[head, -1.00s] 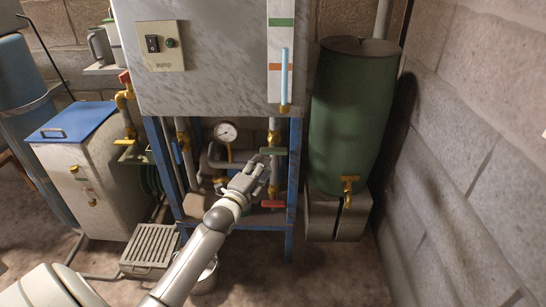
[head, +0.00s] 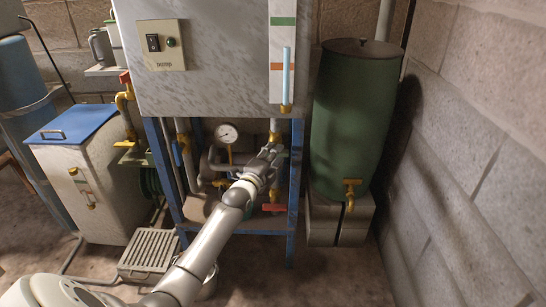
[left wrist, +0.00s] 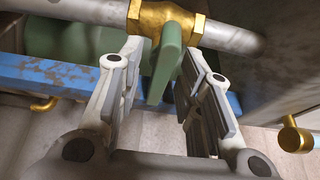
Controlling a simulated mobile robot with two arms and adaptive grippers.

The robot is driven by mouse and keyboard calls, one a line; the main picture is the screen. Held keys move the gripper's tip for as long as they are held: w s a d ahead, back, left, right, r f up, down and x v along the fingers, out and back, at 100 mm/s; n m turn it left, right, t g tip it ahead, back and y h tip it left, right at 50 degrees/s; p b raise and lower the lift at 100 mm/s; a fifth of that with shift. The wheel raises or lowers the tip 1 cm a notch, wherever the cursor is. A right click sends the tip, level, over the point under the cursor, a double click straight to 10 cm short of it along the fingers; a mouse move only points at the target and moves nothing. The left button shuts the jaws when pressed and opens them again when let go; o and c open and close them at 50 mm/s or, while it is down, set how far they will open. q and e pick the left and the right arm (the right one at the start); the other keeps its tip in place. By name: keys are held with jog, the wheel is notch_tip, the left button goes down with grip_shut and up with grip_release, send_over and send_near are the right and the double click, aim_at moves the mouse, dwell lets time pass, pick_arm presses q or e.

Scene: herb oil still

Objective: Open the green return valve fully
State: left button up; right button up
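The green return valve has a brass body (left wrist: 168,17) on a grey pipe and a green lever handle (left wrist: 166,62), both clear in the left wrist view. The handle stands crosswise to the pipe. My left gripper (left wrist: 160,85) is open, with one finger on each side of the handle. Small gaps seem to show beside the handle, so I cannot tell whether either finger touches it. In the head view, my left gripper (head: 271,152) is at the valve below the panel and covers most of the green handle. My right gripper is not in view.
A red-handled valve (head: 274,208) sits just below. A blue frame (head: 295,190) stands close on the right, and a pressure gauge (head: 227,134) is on the left. A green barrel (head: 350,120) with a brass tap stands further right. The grey panel (head: 215,85) hangs above.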

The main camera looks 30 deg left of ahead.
pick_arm(q)
jog(key=shift+c, duration=0.3)
grip_shut()
jog(key=shift+f+n, duration=0.1)
jog(key=shift+n, duration=0.2)
jog(key=shift+w+d+f+n+t+y+b, duration=0.15)
jog(key=shift+n+y+b, duration=0.4)
jog(key=shift+n+y, duration=2.05)
jog(key=shift+s+n+t+y+b, duration=0.1)
jog(key=shift+n+t+y+b, duration=0.3)
jog(key=shift+n, duration=4.35)
jog(key=shift+w+d+f+n+t+y+b, duration=0.1)
jog(key=shift+n+y+b, duration=1)
jog(key=shift+n, duration=2.55)
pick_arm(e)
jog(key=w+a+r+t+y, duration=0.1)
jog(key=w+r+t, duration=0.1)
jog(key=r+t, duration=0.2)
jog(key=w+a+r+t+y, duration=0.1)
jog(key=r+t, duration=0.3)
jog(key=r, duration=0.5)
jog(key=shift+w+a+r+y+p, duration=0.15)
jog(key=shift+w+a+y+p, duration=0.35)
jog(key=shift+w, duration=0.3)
pick_arm(q)
jog(key=shift+n+y, duration=0.4)
jog(key=shift+y, duration=0.2)
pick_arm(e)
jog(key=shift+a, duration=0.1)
